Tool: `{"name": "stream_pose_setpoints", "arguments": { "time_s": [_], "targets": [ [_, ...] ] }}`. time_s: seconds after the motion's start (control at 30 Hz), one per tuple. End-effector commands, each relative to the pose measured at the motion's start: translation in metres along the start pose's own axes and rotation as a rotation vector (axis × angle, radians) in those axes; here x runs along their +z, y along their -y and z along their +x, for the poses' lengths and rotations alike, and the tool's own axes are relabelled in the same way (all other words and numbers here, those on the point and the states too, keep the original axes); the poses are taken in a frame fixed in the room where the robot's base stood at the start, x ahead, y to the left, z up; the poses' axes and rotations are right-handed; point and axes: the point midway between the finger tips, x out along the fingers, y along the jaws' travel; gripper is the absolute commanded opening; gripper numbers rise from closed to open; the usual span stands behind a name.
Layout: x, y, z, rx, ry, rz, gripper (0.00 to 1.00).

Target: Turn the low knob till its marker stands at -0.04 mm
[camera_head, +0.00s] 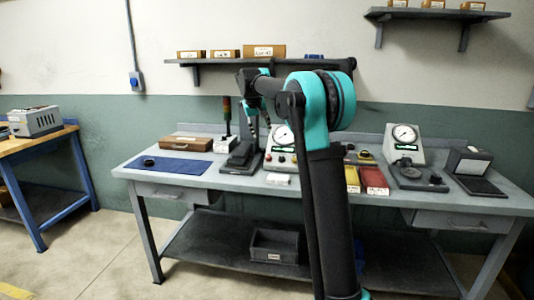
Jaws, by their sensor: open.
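My gripper (261,129) hangs from my arm over the back middle of the grey workbench (228,179), small and partly dark against the wall. It is open, and I see nothing between its fingers. Just right of and below it stands a control box (281,158) with a round white dial (284,135) and several small coloured controls. My arm hides the box's right part. I cannot make out which control is the low knob, nor its marker or scale. The gripper appears apart from the controls, but its depth is unclear.
A dark machine (242,155) stands left of the box, beside a signal lamp (227,116). A blue mat (178,166) lies at left. Yellow and red trays (373,181) and a second dial gauge (404,135) stand at right. A shelf (215,62) hangs above.

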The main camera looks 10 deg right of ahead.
Motion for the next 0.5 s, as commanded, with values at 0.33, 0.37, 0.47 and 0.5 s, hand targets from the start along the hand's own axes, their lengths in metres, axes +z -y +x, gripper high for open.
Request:
{"name": "stream_pose_setpoints", "arguments": {
  "time_s": [0.33, 0.37, 0.47, 0.5],
  "targets": [
    [-0.004, 0.000, 0.036, 0.004, 0.000, 0.000, 0.45],
    [-0.004, 0.000, 0.042, 0.004, 0.000, 0.000, 0.45],
    [-0.004, 0.000, 0.062, 0.004, 0.000, -0.001, 0.45],
    [-0.004, 0.000, 0.070, 0.003, 0.000, -0.001, 0.45]
  ]
}}
